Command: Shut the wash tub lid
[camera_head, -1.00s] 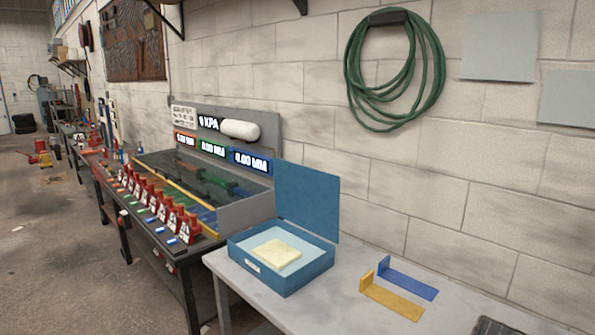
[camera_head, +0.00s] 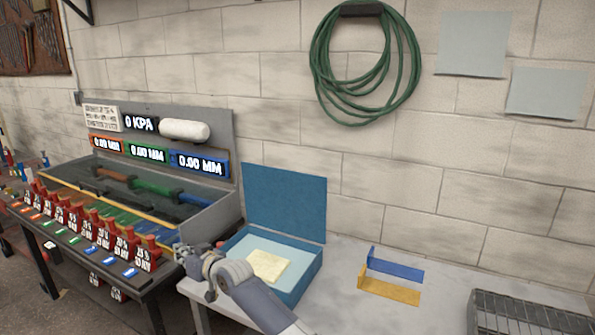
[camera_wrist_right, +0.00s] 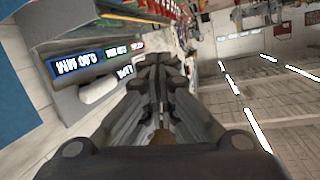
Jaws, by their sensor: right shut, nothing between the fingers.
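The blue wash tub (camera_head: 300,283) stands on the pale bench with its lid (camera_head: 286,203) raised upright at the back, near the wall. A yellow cloth or sponge (camera_head: 268,265) lies inside on the light blue surface. My right gripper (camera_head: 181,252) is shut and empty, in front of the tub's left side in the head view. My right forearm hides the tub's front left part. In the right wrist view the shut fingers (camera_wrist_right: 160,62) point away from the camera, and a blue panel, probably the lid (camera_wrist_right: 14,75), shows at the left edge. My left gripper is not in view.
A blue bracket (camera_head: 396,269) and a yellow bracket (camera_head: 390,291) lie right of the tub. A wire rack (camera_head: 525,315) is at the bench's front right. The test rig (camera_head: 215,222), with red stands and digital displays, is to the left. A green hose hangs above.

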